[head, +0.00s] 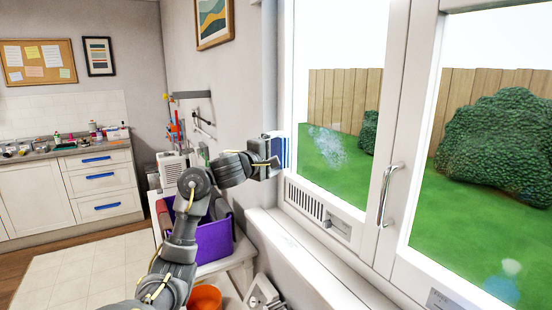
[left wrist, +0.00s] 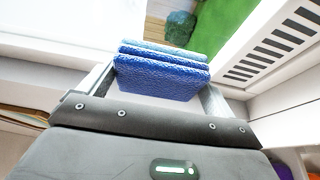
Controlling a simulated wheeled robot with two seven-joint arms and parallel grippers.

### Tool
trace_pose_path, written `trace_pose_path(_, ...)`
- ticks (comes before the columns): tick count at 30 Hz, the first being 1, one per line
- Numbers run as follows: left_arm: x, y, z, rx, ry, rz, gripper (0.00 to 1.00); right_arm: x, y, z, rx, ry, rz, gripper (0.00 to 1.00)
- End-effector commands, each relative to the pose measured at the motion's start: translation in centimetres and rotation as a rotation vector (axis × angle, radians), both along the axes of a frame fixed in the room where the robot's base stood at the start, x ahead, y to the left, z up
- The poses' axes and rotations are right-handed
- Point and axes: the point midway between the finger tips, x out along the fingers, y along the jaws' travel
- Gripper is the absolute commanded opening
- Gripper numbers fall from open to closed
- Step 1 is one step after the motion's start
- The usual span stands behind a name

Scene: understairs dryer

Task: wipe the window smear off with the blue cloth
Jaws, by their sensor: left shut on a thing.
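My left gripper (head: 276,155) is shut on the folded blue cloth (left wrist: 162,76) and holds it up by the left edge of the window frame. The cloth also shows in the head view as a thin blue edge (head: 281,152). In the left wrist view the cloth sits between my two fingers, with glass and green lawn beyond it. The pale, speckled window smear (head: 328,147) is on the left pane (head: 340,188), right of the gripper. I cannot tell whether the cloth touches the frame or glass. My right gripper is not in view.
A vent grille (head: 306,204) is under the left pane, above the white sill (head: 305,265). A metal window handle (head: 387,195) sticks out on the right. A purple bin (head: 215,238) and an orange bucket (head: 205,298) stand below my left arm.

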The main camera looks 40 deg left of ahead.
Motion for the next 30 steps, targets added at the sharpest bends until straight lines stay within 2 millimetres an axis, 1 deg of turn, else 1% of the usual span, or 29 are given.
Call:
trace_pose_path(5, 0.9, -0.3, -0.2, -0.004, -0.002, -0.001, 0.72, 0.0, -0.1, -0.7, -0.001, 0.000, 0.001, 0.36)
trace_pose_path(12, 3.2, -1.0, -0.2, -0.002, -0.001, -0.001, 0.72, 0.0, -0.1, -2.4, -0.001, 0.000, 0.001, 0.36)
trace_pose_path(18, 4.9, -1.5, -0.2, -0.002, -0.001, -0.002, 0.72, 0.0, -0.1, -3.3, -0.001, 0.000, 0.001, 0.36)
trace_pose_path(24, 5.6, -1.7, 0.0, 0.000, 0.000, -0.001, 0.72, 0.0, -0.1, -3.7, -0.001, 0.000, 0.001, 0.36)
trace_pose_path(30, 5.7, -1.7, 0.1, 0.000, 0.000, -0.001, 0.72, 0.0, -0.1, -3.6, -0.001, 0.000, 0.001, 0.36)
